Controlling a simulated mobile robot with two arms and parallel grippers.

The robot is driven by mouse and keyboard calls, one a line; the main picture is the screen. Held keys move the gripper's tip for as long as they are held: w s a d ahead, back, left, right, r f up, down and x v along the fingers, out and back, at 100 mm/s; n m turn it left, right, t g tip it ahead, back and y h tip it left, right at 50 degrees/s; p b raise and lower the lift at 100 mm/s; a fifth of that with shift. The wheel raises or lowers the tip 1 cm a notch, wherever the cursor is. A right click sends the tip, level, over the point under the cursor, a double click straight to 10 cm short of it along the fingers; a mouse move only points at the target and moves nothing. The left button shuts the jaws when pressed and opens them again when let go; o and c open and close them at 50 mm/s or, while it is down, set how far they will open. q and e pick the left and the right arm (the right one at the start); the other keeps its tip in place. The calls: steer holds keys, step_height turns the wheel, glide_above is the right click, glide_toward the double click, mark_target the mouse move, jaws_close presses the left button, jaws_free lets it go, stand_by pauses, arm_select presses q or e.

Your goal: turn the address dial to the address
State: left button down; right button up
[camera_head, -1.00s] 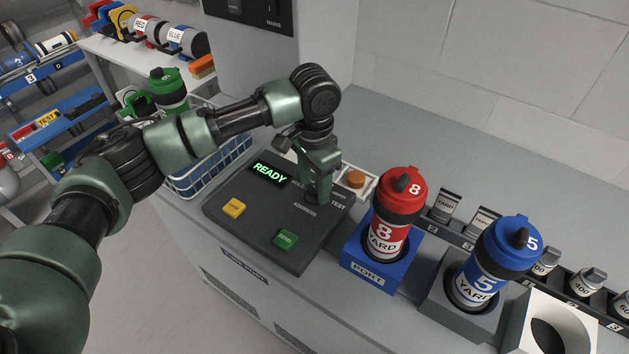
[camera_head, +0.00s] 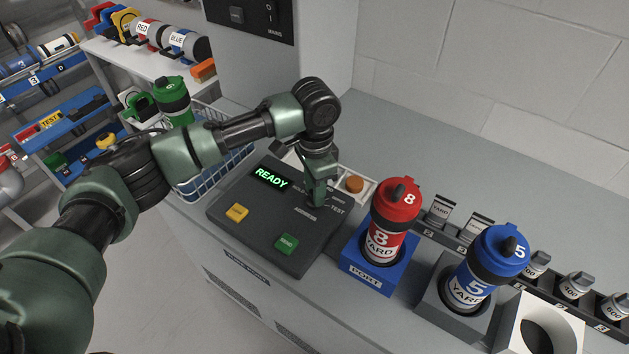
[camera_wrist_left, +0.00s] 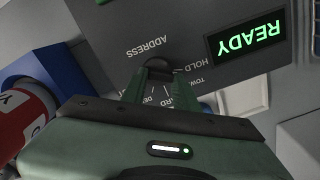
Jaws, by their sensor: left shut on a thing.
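The panel (camera_head: 227,213) is dark, with a display (camera_head: 271,179) that reads READY in green. The address dial (camera_wrist_left: 158,66) is a small dark knob by the word ADDRESS in the left wrist view. Position labels lie around it; HOLD and part of TOWER and YARD can be read. My left gripper (camera_head: 315,201) points down at the panel and is shut on the dial. The gripper hides most of the knob and some labels, so I cannot tell which address it points to. My right gripper is not in view.
A yellow button (camera_head: 237,213) and a green button (camera_head: 287,243) are on the panel. A red canister (camera_head: 388,238) stands in the blue port (camera_head: 367,273) close to the right. A blue canister (camera_head: 476,280) stands further right. A wire basket (camera_head: 210,178) is behind left.

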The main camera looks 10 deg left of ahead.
arm_select(q)
steer(key=m+p, duration=0.4)
steer(key=shift+d+r+m, duration=0.15)
steer(key=shift+r+m, duration=0.15)
steer(key=m+p, duration=0.2)
steer(key=shift+f+m, duration=0.1)
steer(key=shift+m, duration=0.3)
steer(key=m+p, duration=0.1)
steer(key=m, duration=0.1)
steer(key=shift+s+d+m, duration=0.1)
steer(key=shift+m, duration=0.2)
steer(key=m+p, duration=0.1)
steer(key=m, duration=0.2)
steer(key=shift+m, duration=0.4)
steer(key=shift+s+d+f+m+p, duration=0.1)
steer(key=shift+m+p, duration=0.15)
steer(key=shift+m, duration=0.9)
steer(key=shift+s+m+p, duration=0.1)
steer(key=shift+m+p, duration=0.15)
steer(key=shift+m, duration=0.9)
steer(key=c, duration=1.1)
jaws_free()
